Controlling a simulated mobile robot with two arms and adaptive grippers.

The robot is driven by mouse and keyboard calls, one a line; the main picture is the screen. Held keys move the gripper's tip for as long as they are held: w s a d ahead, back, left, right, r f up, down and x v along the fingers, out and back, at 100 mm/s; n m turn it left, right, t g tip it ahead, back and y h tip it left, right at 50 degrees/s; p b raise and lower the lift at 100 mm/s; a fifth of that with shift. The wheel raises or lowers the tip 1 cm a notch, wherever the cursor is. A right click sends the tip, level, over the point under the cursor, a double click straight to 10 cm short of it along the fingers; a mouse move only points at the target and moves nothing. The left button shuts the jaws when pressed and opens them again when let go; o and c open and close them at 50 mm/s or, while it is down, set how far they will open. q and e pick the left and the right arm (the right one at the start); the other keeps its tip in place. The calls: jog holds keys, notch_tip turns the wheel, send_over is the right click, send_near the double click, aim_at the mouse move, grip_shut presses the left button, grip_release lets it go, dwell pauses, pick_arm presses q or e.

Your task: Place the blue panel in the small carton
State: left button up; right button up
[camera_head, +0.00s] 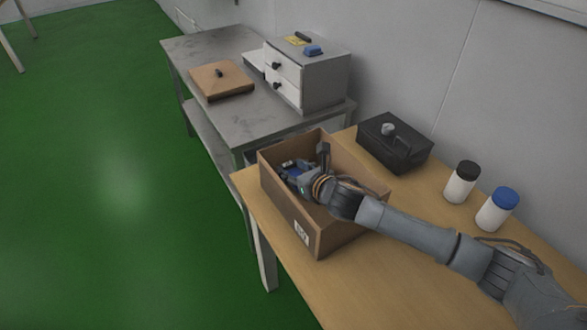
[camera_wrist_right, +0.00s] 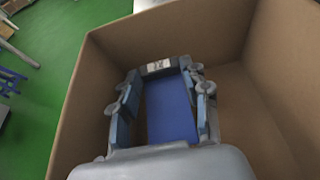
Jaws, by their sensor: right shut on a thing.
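The small carton (camera_head: 337,233) is an open brown box with a white label, on the near wooden table. Its inner walls fill much of the right wrist view (camera_wrist_right: 175,35). My right gripper (camera_head: 290,171) reaches down inside the carton. In the right wrist view the gripper (camera_wrist_right: 166,100) is shut on the blue panel (camera_wrist_right: 170,110), which lies between its two fingers. Only a little of the blue panel (camera_head: 296,172) shows in the head view. I cannot tell whether the panel touches the carton's floor. My left gripper is not in view.
A black box (camera_head: 395,143) and two white bottles, one with a black cap (camera_head: 461,182) and one with a blue cap (camera_head: 497,209), stand behind my right arm. A grey table (camera_head: 205,48) beyond bears a drawer unit (camera_head: 325,80) and a brown lidded box (camera_head: 221,81).

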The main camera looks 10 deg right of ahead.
jog(key=o, duration=0.9)
jog(key=shift+s+f, duration=0.15)
jog(key=shift+f, duration=0.3)
jog(key=shift+c, duration=0.2)
jog(key=shift+o, duration=0.9)
jog(key=shift+s+f, duration=0.1)
jog(key=shift+f, duration=0.05)
jog(key=shift+r, duration=0.2)
jog(key=r+v, duration=0.1)
jog(key=v, duration=0.6)
jog(key=shift+d+r, duration=0.15)
jog(key=shift+r, duration=0.15)
